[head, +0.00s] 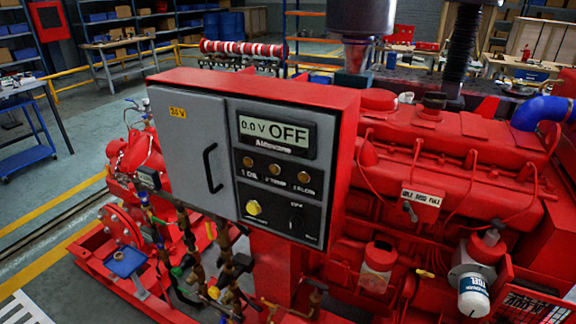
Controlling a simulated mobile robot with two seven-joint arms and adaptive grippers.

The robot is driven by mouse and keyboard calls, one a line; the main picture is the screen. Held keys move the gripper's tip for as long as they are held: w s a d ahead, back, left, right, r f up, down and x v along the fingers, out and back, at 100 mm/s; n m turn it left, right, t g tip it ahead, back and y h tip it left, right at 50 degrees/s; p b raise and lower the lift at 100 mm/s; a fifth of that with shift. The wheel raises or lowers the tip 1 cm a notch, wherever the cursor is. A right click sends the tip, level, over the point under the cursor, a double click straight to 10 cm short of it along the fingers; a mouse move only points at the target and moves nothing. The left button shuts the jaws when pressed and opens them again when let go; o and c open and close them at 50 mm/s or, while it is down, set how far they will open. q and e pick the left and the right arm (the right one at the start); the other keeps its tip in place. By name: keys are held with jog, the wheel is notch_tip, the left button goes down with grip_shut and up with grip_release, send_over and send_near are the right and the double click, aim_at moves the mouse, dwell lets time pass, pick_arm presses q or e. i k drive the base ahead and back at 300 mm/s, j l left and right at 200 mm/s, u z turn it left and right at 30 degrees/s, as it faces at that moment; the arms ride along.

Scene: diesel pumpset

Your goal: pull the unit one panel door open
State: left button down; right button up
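The unit one panel is a red box (345,95) on a red post in the middle of the head view. Its grey door (180,140) covers the left part of the front and looks shut, flush with the box. A black curved handle (212,168) is on the door's right side, and a yellow label is near its top. Right of the door is a control face (272,205) with a display reading "0.0 V OFF", several small buttons, a yellow button and a black rotary knob. Neither of my grippers is in view.
A red diesel engine (450,165) stands close behind and right of the panel. Red pump parts (130,165) and valved pipes are at left and below. A workbench (115,60), shelves and yellow rails are farther back. Some grey floor (60,195) is clear at left.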

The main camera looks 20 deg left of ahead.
aim_at(192, 128)
jog(key=u, duration=1.3)
